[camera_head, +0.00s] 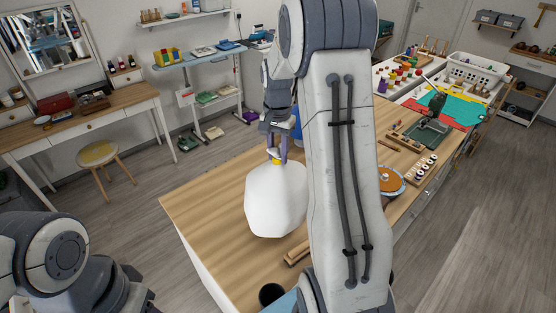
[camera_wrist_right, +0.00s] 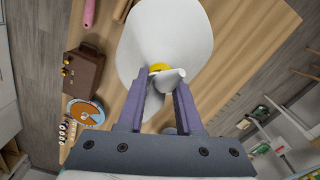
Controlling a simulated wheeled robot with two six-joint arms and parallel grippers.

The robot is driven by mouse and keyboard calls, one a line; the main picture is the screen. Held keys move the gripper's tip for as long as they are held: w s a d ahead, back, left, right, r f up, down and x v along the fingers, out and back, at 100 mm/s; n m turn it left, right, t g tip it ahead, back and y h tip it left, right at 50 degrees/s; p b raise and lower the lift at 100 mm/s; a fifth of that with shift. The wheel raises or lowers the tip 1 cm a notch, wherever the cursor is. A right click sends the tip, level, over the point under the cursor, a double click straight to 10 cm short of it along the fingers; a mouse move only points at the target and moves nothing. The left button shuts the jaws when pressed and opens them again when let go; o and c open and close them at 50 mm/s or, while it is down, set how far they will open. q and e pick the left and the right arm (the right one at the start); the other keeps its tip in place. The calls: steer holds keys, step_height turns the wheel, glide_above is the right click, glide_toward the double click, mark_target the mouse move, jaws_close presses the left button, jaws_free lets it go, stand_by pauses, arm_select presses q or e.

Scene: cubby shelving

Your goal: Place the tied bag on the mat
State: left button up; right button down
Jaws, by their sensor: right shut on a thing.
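The tied bag (camera_head: 275,200) is white and full, with a yellow tie at its neck. My right gripper (camera_head: 277,152) is shut on the neck from above, and the bag hangs upright below it over the wooden table's near left part. I cannot tell whether its bottom touches the wood. In the right wrist view the bag (camera_wrist_right: 165,35) has its gathered top between the fingertips (camera_wrist_right: 165,85). A flat teal, red and yellow mat (camera_head: 450,110) lies at the table's far end. A light blue patch shows at the near edge, partly hidden by my arm. My left gripper is out of view.
The wooden table (camera_head: 205,200) is bare left of the bag. A wooden strip (camera_head: 297,252) and a dark round cup (camera_head: 271,293) are near its front.

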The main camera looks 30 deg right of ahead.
mark_target(278, 163)
step_height(278, 163, down, 3)
steer(key=shift+p, duration=0.75)
steer(key=shift+f, duration=0.4)
steer(key=c, duration=0.6)
jaws_free()
